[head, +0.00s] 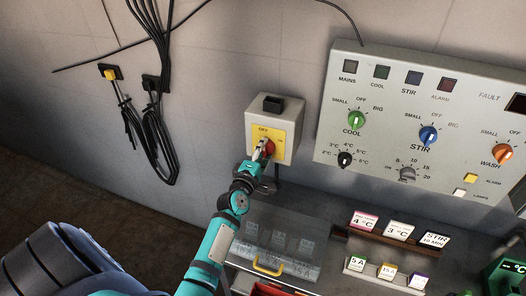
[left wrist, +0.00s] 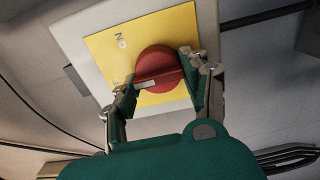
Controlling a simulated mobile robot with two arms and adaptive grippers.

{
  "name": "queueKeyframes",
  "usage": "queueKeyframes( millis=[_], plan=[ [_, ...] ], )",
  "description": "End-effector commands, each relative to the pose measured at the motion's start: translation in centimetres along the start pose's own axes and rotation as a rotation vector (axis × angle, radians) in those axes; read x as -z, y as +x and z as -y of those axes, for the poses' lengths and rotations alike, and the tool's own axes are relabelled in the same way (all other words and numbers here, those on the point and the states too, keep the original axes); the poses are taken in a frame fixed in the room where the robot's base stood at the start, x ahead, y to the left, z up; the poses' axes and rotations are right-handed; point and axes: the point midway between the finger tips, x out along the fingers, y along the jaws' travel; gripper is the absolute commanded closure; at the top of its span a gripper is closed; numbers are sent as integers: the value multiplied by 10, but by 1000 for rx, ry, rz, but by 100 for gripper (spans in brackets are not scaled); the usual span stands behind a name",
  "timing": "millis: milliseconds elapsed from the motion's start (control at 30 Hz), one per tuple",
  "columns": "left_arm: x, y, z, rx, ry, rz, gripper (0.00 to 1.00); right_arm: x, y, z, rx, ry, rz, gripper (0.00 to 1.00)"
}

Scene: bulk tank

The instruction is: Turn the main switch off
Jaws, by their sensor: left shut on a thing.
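The main switch is a red rotary knob (head: 268,146) on a yellow plate (head: 262,131), set on a pale box on the wall. My left gripper (head: 262,153) reaches it from below and is shut on the knob. In the left wrist view the red knob (left wrist: 160,70) sits between the two fingers of my left gripper (left wrist: 160,82). The knob's raised grip bar, with a pale mark at one end, lies slanted across it. Lettering shows on the yellow plate (left wrist: 110,45), partly hidden by a finger. My right gripper is not in view.
A control panel (head: 430,75) with knobs and lamps is on the wall to the right. Below it are a clear-lidded box (head: 275,250) and racks of labelled cards (head: 385,240). Black cables (head: 152,130) hang on the left wall.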

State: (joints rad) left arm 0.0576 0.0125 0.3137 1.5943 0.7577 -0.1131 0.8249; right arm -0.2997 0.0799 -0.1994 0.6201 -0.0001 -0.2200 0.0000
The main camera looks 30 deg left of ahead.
Motion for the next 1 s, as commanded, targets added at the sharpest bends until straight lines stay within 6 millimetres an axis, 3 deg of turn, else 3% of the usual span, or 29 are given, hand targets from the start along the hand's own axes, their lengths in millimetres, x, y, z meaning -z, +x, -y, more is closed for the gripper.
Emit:
queueKeyframes(
  millis=[133,167,333,700,1000],
  plan=[
    [0,0,1,2,-5,0,85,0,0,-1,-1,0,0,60],
    [0,0,1,2,-5,0,52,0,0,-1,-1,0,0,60],
    [0,0,1,2,-3,0,30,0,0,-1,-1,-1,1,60],
    [0,-6,1,2,-1,0,29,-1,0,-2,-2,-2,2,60],
    [0,-64,2,5,-1,0,29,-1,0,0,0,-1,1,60]
  ],
)
